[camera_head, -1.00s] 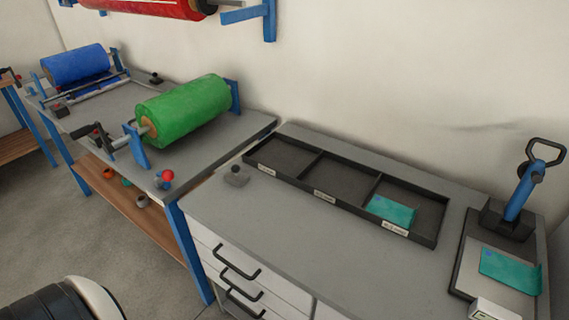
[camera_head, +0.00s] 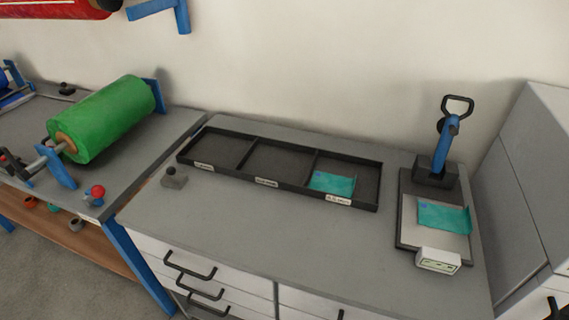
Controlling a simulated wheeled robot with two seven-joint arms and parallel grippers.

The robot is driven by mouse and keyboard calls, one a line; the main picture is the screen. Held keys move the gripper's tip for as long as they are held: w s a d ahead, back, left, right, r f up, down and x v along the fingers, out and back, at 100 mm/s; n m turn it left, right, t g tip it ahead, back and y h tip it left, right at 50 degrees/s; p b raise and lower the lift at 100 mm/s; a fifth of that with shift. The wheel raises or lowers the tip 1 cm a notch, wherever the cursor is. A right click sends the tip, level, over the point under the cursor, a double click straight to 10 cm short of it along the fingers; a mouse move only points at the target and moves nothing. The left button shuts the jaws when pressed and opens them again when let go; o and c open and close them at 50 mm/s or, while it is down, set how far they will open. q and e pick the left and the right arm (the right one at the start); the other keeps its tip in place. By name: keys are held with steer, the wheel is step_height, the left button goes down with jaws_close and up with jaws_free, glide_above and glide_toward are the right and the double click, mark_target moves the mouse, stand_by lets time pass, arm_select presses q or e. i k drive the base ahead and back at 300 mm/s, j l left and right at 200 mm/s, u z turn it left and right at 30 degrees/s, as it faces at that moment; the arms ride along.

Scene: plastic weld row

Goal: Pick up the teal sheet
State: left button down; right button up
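One teal sheet (camera_head: 333,183) lies in the right compartment of the black three-part tray (camera_head: 217,178), tilted against the front wall near a label. A second teal sheet (camera_head: 443,216) lies on the metal plate of the press (camera_head: 409,240) at the right of the grey worktop. Each sheet has a small blue mark at its upper left corner. Neither of my grippers is in view.
The press has a blue lever (camera_head: 447,145) with a black handle, and a white display box (camera_head: 438,261) in front. A small grey block (camera_head: 174,178) sits left of the tray. The front middle worktop (camera_head: 290,235) is clear. A green roll (camera_head: 102,118) is on the left table. A grey cabinet (camera_head: 520,190) stands at the right.

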mark_target(458, 222)
steer(key=z, duration=0.3)
steer(key=k+l+z, duration=0.1)
steer(key=l+z, duration=0.2)
steer(key=z, duration=0.15)
steer(key=l+z, duration=0.3)
steer(key=z, duration=0.2)
steer(key=l+z, duration=0.45)
steer(key=j, duration=0.1)
